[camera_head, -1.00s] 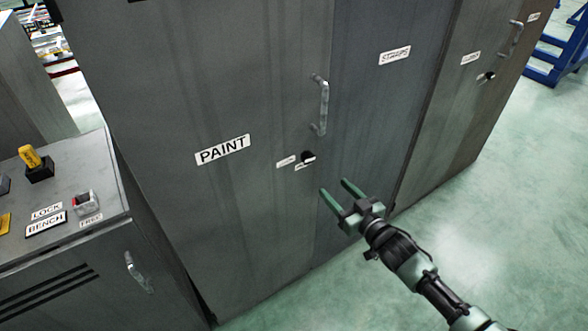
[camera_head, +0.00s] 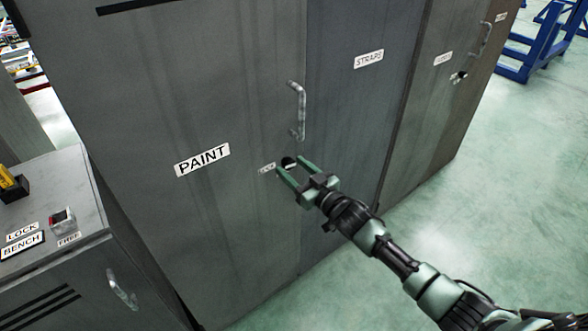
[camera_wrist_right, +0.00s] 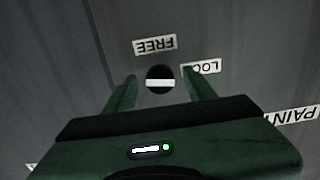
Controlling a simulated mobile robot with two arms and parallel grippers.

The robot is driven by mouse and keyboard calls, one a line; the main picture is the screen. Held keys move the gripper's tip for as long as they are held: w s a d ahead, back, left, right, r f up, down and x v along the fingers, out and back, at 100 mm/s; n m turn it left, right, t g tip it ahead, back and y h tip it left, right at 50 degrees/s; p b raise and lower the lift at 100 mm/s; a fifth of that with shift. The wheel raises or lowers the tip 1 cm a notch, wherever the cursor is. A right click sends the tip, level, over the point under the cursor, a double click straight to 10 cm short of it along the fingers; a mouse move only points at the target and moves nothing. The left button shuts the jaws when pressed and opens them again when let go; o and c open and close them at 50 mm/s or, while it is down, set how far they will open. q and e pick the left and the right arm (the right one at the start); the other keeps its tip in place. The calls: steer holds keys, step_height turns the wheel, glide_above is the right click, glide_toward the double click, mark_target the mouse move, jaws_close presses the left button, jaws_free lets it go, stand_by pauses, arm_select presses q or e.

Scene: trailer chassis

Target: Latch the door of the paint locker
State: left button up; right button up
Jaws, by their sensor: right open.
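The paint locker door (camera_head: 215,215) is a grey metal panel with a PAINT label (camera_head: 202,160) and a vertical handle (camera_head: 299,110). It looks closed. Its latch is a small round dark knob (camera_head: 289,162) below the handle, with a pale bar across it. In the right wrist view the knob (camera_wrist_right: 160,79) has its bar lying level, with a FREE label (camera_wrist_right: 155,45) above and a partly covered LOCK label (camera_wrist_right: 201,67) to the right. My right gripper (camera_head: 292,171) is open, its fingers to either side of the knob. Whether they touch it I cannot tell. My left gripper is out of view.
A STRAPS locker (camera_head: 345,120) stands to the right, with another labelled locker (camera_head: 440,110) beyond it. A low bench cabinet (camera_head: 75,190) with a small red switch box (camera_head: 62,219) stands at the left.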

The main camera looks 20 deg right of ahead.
jaws_close()
steer(key=shift+n, duration=1)
jaws_free()
steer(key=v, duration=0.8)
steer(key=shift+w, duration=0.1)
